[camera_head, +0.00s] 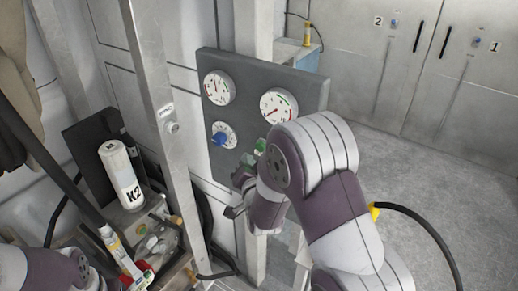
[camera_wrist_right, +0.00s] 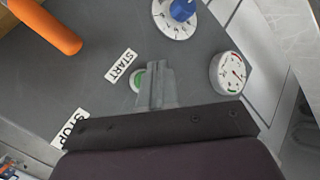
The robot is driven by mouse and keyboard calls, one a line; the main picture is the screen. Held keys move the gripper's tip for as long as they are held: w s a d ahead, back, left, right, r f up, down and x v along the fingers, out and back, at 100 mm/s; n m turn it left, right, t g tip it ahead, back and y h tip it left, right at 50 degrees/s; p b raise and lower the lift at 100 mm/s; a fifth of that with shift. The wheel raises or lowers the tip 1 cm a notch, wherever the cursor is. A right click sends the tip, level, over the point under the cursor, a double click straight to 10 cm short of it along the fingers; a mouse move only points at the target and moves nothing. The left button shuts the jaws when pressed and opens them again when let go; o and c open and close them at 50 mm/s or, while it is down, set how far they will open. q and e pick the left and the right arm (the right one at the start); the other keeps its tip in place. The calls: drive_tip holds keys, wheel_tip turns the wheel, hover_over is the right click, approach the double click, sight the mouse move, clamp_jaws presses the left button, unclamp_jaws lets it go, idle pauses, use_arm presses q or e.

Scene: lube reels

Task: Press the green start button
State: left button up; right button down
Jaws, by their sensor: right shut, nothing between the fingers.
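The green start button (camera_wrist_right: 136,80) sits on the grey panel next to the START label (camera_wrist_right: 121,66) in the right wrist view. My right gripper (camera_wrist_right: 157,72) is shut and empty. Its fingertips lie over the right part of the button and hide that part; I cannot tell whether they touch it. In the head view the grey panel (camera_head: 235,62) stands upright, and my right gripper (camera_head: 246,168) is at its lower part, partly hidden by my right wrist. Part of my left arm shows at the lower left, but its gripper does not show clearly.
The panel carries a blue knob (camera_head: 219,139) and two gauges, a left one (camera_head: 216,88) and a right one (camera_head: 279,105). The STOP label (camera_wrist_right: 70,128) and an orange handle-like part (camera_wrist_right: 48,25) are nearby. A metal post (camera_head: 160,100) and a white K2 canister (camera_head: 121,175) stand left.

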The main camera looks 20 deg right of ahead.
drive_tip(key=shift+s+a, duration=0.9)
drive_tip(key=shift+a, duration=0.2)
